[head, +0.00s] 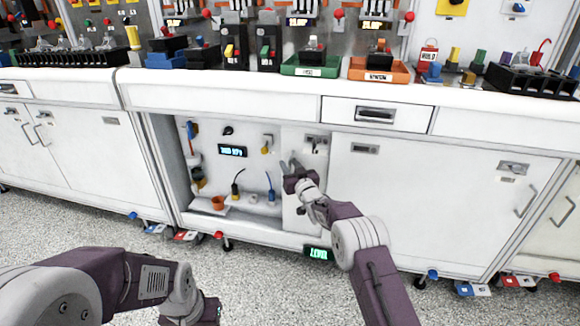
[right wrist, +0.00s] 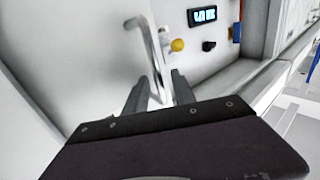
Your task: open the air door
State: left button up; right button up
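The air door looks like the white door leaf (head: 318,165) at the right side of an open cabinet bay, swung partly out; it also shows in the right wrist view (right wrist: 60,50). Its grey bar handle (right wrist: 150,55) stands off the door face. My right gripper (head: 288,168) is at the door, and the two dark fingers (right wrist: 160,90) are apart near the handle's lower part. The handle appears between them; I cannot tell whether they touch it. My left gripper (head: 205,313) is low at the bottom of the head view, away from the door, its fingers hidden.
Inside the bay are a lit display (head: 232,151), a yellow knob (right wrist: 178,45), a black knob (right wrist: 209,46) and an orange cup (head: 218,202). Closed cabinet doors (head: 430,200) stand at right. The counter above holds many parts. The speckled floor in front is open.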

jog(key=shift+s+d+r+p, duration=0.2)
jog(key=shift+s+p, duration=0.2)
jog(key=shift+s, duration=0.15)
jog(key=p+v, duration=0.1)
jog(key=v, duration=0.1)
jog(key=shift+s+d, duration=0.1)
jog(key=shift+s, duration=0.25)
jog(key=b+v, duration=0.4)
jog(key=v, duration=0.1)
jog(key=shift+s+f, duration=0.1)
